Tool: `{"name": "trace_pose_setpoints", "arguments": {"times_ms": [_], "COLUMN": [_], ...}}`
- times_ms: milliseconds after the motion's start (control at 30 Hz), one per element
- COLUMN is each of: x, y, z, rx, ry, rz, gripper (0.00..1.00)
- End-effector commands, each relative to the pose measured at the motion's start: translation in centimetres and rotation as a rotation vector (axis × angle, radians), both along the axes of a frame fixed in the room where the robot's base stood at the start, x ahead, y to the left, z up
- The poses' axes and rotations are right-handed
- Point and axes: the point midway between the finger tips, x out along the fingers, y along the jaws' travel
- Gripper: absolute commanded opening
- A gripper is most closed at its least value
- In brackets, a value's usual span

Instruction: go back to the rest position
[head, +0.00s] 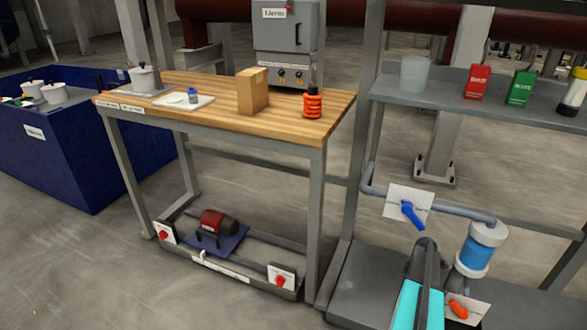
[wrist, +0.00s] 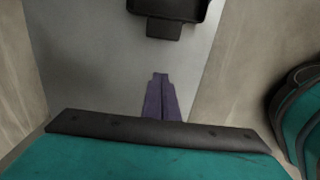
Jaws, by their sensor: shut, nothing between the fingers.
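My gripper (wrist: 160,78) shows in the wrist view with its two purple-grey fingers together, shut and empty. It points at a plain grey surface (wrist: 95,65), and nothing touches the fingertips. In the head view a teal and dark part of my arm rises at the bottom, right of the middle, in front of the grey stand base (head: 370,290). I cannot make out the fingers there. No rest position is marked in either view.
A blue valve handle (head: 412,214), a blue-and-white filter (head: 476,250) and an orange handle (head: 458,309) are close to my arm. A wooden workbench (head: 200,127) stands left, a grey shelf (head: 440,98) right. A dark object (wrist: 165,14) is ahead in the wrist view.

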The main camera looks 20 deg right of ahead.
Motion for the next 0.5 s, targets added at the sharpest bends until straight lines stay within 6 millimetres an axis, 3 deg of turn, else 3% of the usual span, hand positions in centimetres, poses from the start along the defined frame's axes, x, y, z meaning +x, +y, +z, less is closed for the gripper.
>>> {"name": "trace_pose_setpoints", "arguments": {"times_ms": [167,267,500], "x": [0.6,1.2,2.5], "y": [2.2,4.8,13.8], "z": [0.4,0.7,1.8], "rx": [0.011,0.023,0.056], "ry": [0.009,0.021,0.072], "rz": [-0.017,-0.041,-0.136], "gripper": [0.00,0.00,0.00]}}
